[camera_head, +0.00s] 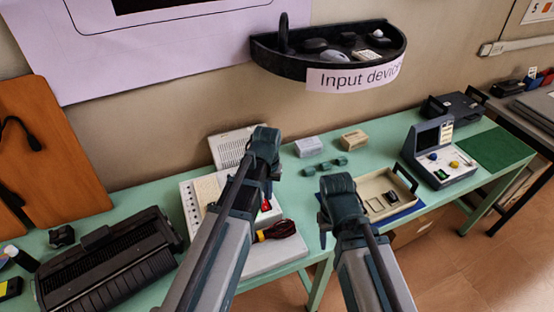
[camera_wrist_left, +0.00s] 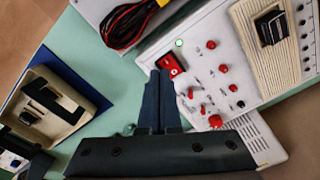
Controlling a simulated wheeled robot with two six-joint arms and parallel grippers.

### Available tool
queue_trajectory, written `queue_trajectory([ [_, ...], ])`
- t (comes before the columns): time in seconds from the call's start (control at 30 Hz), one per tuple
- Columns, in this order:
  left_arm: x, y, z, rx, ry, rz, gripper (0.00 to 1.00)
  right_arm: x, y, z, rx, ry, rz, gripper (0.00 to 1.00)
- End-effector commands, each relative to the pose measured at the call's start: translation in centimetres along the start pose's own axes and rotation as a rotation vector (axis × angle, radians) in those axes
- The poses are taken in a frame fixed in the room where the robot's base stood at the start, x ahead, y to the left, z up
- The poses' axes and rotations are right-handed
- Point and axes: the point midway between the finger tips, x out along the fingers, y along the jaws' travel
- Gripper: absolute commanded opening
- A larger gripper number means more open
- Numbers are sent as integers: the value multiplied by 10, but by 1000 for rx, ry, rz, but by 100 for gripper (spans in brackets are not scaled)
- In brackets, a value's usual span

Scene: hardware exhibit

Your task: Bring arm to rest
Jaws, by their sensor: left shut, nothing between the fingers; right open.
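My left gripper (camera_wrist_left: 160,95) points down over the bench, its dark fingers together with nothing between them. In the head view my left arm covers part of that device. My right gripper (camera_head: 323,228) hangs at the end of my right arm, near the bench's front edge. It is open and empty; its fingertips are mostly hidden by the wrist.
A cream tray (camera_head: 405,182) on a blue mat stands right of my right arm. A console with a screen (camera_head: 432,145) stands further right. A black machine (camera_head: 110,265) fills the bench's left. A coiled black-and-red cable (camera_head: 280,230) lies beside my left arm. A shelf (camera_head: 275,60) hangs above.

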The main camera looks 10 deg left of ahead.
Motion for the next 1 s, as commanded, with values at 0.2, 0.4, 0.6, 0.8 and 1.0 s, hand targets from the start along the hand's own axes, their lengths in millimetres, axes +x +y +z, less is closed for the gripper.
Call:
queue_trajectory([
  [0.2, -1, 60, 87, 220, -22, -55, 0, 0, 0, 0, 0, 0, 0, 50],
  [0.4, -1, 83, 130, 345, -32, -91, 0, 0, 0, 0, 0, 0, 0, 50],
  [0.6, -2, 87, 135, 366, -35, -98, 0, 0, 0, 0, 0, 0, 0, 50],
  [0.8, -2, 87, 135, 364, -34, -97, 0, 0, 0, 0, 0, 0, 0, 50],
  [1.0, -2, 87, 134, 364, -34, -97, 0, 0, 0, 0, 0, 0, 0, 50],
])
